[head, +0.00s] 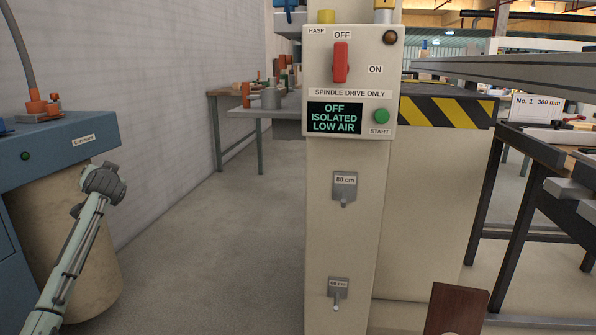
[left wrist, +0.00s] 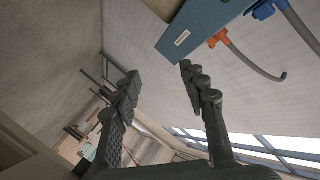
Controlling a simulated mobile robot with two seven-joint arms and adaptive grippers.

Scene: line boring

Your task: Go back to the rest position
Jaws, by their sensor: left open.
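My left gripper (left wrist: 159,82) shows in the left wrist view with its two dark fingers spread apart and nothing between them. In that view the picture is tilted, and the blue cabinet (left wrist: 208,30) lies beyond the fingertips. In the head view my left arm comes up from the lower left, in front of the blue cabinet (head: 60,148). Its grey end part stands out there, but I cannot make out the fingers. My right gripper is in neither view.
A post with a spindle control panel (head: 350,100) stands ahead; its display reads OFF, ISOLATED, LOW AIR. Its red switch (head: 340,62) is up. A tan drum-like body (head: 60,240) is beside my left arm. A dark-legged bench (head: 515,190) is right. Bare floor (head: 225,240) lies between.

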